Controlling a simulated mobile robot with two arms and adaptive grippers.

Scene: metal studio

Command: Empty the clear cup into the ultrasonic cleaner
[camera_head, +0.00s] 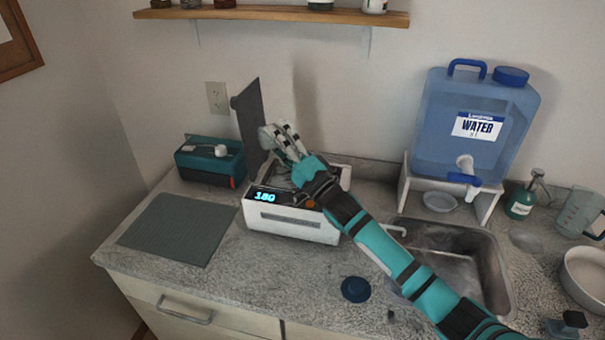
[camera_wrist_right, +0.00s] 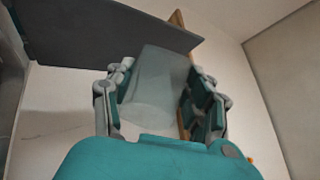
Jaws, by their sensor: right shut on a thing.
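The ultrasonic cleaner (camera_head: 293,226) is a white box with a lit display reading 180. Its dark lid (camera_head: 247,115) stands open at the back left and also shows as a grey panel in the right wrist view (camera_wrist_right: 95,35). My right gripper (camera_head: 283,143) is above the cleaner, beside the lid. In the right wrist view it is shut on the clear cup (camera_wrist_right: 158,85), a pale see-through vessel between the fingers. The cup looks tilted; its contents cannot be made out. My forearm hides much of the cleaner's opening. My left gripper is not in view.
A grey mat (camera_head: 178,229) lies left of the cleaner, with a teal box (camera_head: 210,167) behind it. A sink (camera_head: 460,265) and a blue water tank (camera_head: 475,125) on a white stand are to the right. A dark blue disc (camera_head: 355,289) lies in front.

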